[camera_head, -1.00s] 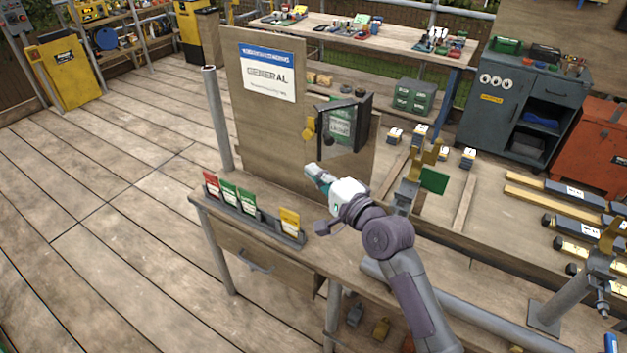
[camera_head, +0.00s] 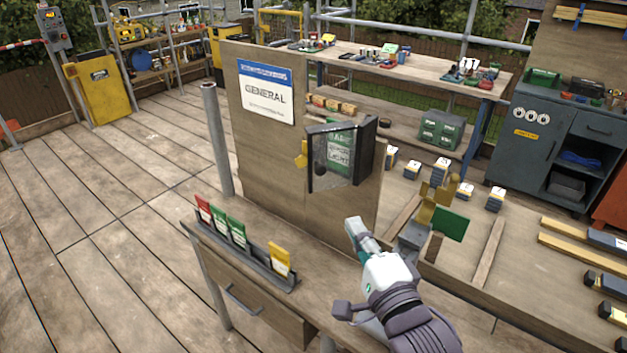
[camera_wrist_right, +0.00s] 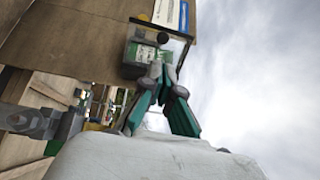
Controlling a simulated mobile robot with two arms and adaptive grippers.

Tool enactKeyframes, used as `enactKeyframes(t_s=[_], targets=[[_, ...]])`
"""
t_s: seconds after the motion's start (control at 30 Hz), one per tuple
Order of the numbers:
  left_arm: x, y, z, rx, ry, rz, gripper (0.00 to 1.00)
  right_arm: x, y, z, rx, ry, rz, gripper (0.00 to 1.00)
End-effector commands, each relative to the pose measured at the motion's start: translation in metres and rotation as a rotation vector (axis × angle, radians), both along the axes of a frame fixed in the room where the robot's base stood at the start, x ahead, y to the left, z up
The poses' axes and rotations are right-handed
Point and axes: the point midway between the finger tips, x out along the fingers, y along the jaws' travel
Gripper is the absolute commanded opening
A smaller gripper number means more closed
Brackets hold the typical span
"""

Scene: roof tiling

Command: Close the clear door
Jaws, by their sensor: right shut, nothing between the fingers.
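The clear door (camera_head: 345,172) is a see-through panel in a dark frame on the wooden board. It stands open, at an angle to the board, with a dark round knob (camera_head: 320,168) near its left edge. A green label shows through it. The knob also shows in the right wrist view (camera_wrist_right: 163,38), above the fingertips, with the green label (camera_wrist_right: 143,54) to its left. My right gripper (camera_head: 354,228) is shut and empty, below and slightly right of the door in the head view, apparently apart from it. My left gripper is not in view.
The wooden board (camera_head: 270,160) with the GENERAL sign stands upright behind the bench. A card rack (camera_head: 262,268) sits along the bench's left edge. A bracket with a green plate (camera_head: 451,224) stands right of my gripper. A grey post (camera_head: 217,140) rises left of the board.

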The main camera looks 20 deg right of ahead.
Motion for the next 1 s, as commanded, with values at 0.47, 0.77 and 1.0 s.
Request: enactKeyframes(t_s=[0.47, 0.77, 1.0], targets=[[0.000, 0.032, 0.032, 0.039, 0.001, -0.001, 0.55, 0.091, 0.006, 0.011, -0.004, -0.001, 0.002, 0.00], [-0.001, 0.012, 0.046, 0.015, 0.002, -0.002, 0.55, 0.131, 0.008, 0.011, -0.003, 0.000, 0.003, 0.00], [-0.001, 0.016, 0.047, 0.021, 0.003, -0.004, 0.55, 0.136, 0.009, 0.009, -0.002, 0.001, 0.003, 0.00]])
